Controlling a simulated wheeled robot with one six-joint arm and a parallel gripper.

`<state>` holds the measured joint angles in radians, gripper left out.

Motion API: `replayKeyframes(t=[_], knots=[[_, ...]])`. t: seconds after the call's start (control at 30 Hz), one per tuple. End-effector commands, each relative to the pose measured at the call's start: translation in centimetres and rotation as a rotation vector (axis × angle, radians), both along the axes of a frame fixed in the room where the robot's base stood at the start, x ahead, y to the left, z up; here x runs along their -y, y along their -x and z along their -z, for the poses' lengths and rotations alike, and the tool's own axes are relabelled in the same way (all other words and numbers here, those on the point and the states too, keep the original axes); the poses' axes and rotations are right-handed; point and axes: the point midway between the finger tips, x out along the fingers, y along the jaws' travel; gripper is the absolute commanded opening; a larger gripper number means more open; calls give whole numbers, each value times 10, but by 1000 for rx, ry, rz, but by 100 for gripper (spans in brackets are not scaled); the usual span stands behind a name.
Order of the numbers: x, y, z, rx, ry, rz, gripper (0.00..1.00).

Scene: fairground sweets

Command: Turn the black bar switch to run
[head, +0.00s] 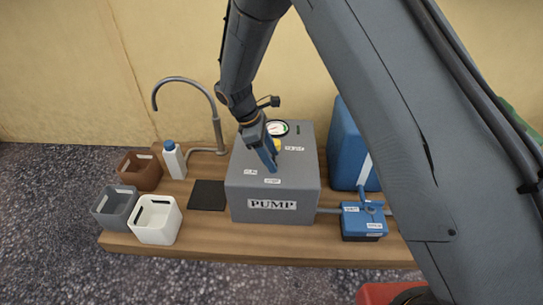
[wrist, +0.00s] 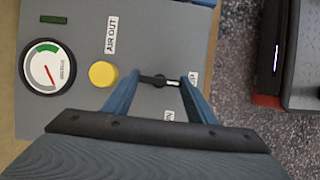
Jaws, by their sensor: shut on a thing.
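The black bar switch (wrist: 152,80) is on the top of the grey pump box (head: 240,190). In the wrist view the bar lies roughly crosswise, with a pale mark toward its right end. My gripper (wrist: 161,78) is shut on the bar, with a blue finger at each end. In the head view my gripper (head: 268,158) points down onto the box top and hides the switch. Small white labels surround the switch; one label (wrist: 194,73) is by the right finger, and its words are too small to read.
The box top also carries a pressure gauge (wrist: 47,66) and a yellow button (wrist: 103,74) labelled AIR OUT. A curved tap (head: 215,120), a white bottle (head: 174,160) and several small bins stand left on the wooden board. A blue tank (head: 345,140) and a blue unit (head: 361,221) are at the right.

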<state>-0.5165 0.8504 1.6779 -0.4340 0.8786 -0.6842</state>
Motion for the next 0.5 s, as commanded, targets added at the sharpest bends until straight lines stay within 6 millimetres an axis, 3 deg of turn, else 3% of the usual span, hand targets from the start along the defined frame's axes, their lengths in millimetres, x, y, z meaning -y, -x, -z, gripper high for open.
replayKeyframes(t=[0.27,0.5], knots=[[0,0,-2,-1,0,115,29],[1,-2,-3,-1,0,316,29]])
